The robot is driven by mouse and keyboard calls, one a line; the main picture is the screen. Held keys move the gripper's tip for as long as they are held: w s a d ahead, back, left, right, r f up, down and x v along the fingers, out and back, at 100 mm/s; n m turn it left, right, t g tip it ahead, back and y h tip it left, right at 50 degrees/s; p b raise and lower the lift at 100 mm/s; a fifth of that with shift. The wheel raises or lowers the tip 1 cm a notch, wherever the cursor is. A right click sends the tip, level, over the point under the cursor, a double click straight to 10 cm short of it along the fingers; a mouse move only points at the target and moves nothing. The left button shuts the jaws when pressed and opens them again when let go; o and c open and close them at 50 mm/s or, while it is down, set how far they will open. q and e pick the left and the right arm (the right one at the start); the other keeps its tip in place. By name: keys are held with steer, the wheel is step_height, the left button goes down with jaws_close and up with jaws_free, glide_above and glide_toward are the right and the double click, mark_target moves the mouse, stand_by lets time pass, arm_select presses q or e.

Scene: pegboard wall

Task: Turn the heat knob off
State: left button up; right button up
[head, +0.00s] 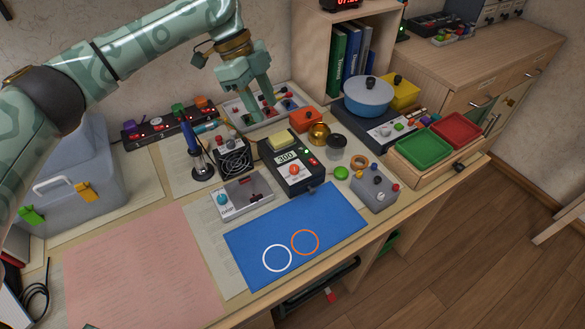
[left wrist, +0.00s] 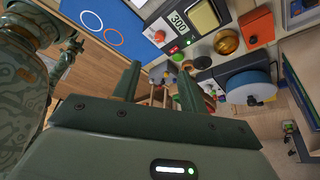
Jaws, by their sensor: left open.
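A dark control unit (head: 291,162) with a display reading 300 stands mid-desk. It carries a red-orange knob (head: 294,170) and small lit buttons beside it. The unit also shows at the top of the left wrist view (left wrist: 195,20), with its knob (left wrist: 160,36). No label names the heat knob legibly. My left gripper (head: 262,117) is open and empty, above the white switch tray (head: 238,110) behind the unit, apart from the knob. Its two fingers (left wrist: 160,92) stand apart in the left wrist view. A patterned arm of mine shows at that view's left edge; its gripper is unclear.
A blue pot (head: 368,97) sits on a cooker with small knobs. A soldering iron (head: 192,145) stands upright left of the unit. A grey switch box (head: 375,188) and green tray (head: 424,149) lie right. The blue mat (head: 325,225) is clear.

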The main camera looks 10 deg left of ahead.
mark_target(293, 167)
arm_select(q)
steer(key=b+x, duration=0.6)
steer(key=x, duration=0.9)
steer(key=shift+f, duration=0.1)
steer(key=shift+d+f+b, duration=0.25)
steer(key=shift+f+b, duration=0.05)
steer(key=shift+f, duration=0.25)
arm_select(e)
step_height(293, 167, down, 6)
steer(key=s, duration=0.3)
steer(key=shift+g, duration=0.4)
steer(key=shift+a+f, duration=0.1)
arm_select(q)
jaws_close()
arm_select(e)
steer(key=shift+w, duration=0.1)
